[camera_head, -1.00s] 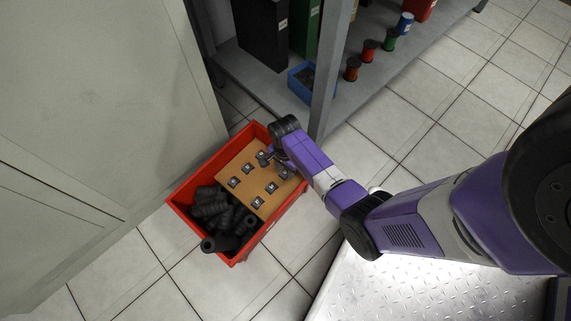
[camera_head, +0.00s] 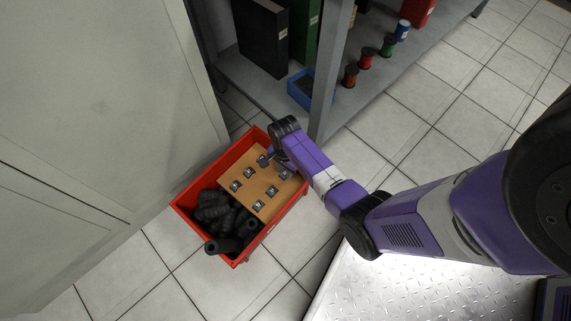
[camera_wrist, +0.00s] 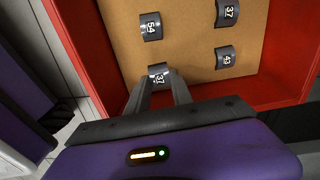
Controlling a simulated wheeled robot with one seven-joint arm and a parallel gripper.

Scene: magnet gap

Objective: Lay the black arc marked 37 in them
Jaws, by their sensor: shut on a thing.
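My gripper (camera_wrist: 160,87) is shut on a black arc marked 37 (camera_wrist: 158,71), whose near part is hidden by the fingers. I cannot tell whether this arc touches the tan board (camera_wrist: 188,50) or hangs just above it. Other black arcs lie apart on the board: one marked 54 (camera_wrist: 151,27), another marked 37 (camera_wrist: 229,12) and one marked 43 (camera_wrist: 226,57). In the head view my gripper (camera_head: 268,160) is over the far part of the board (camera_head: 262,186), which shows several dark arcs in two rows.
The board is in a red crate (camera_head: 187,217) with raised walls; dark cylinders (camera_head: 222,222) fill its near end. A grey cabinet (camera_head: 100,110) stands left. A shelf post (camera_head: 328,75) rises close behind my wrist. Open tiled floor lies in front.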

